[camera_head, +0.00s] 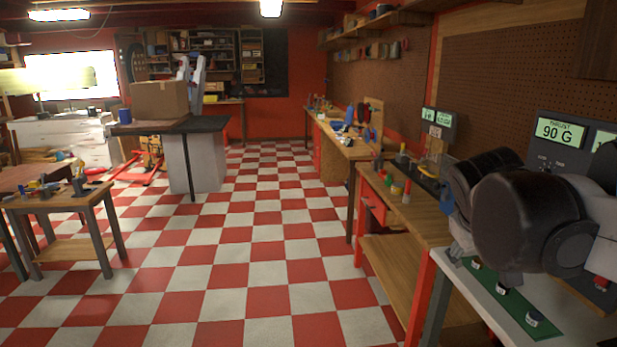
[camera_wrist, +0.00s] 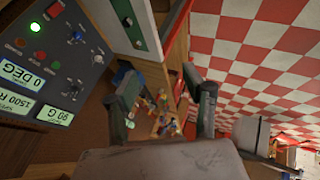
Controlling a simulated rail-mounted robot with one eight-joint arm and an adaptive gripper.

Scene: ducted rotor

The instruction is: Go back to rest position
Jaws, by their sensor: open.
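My gripper (camera_wrist: 160,82) shows in the wrist view with its two dark fingers apart and nothing between them. Beyond the fingers are the wooden bench and small items on it. In the head view my black and white arm fills the right side, over the white bench; my fingertips cannot be made out there. A control panel (camera_head: 560,133) with a lit "THRUST 90 G" display stands behind the arm, partly hidden by it. The panel also shows at the left of the wrist view (camera_wrist: 45,75), with lit displays and a green light.
A green strip (camera_head: 500,296) with small labelled pieces lies on the white bench under my arm. A wooden workbench (camera_head: 420,213) with small bottles adjoins it. A cardboard box (camera_head: 159,99) stands on a table further back. The checkered floor (camera_head: 255,240) is clear in the middle.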

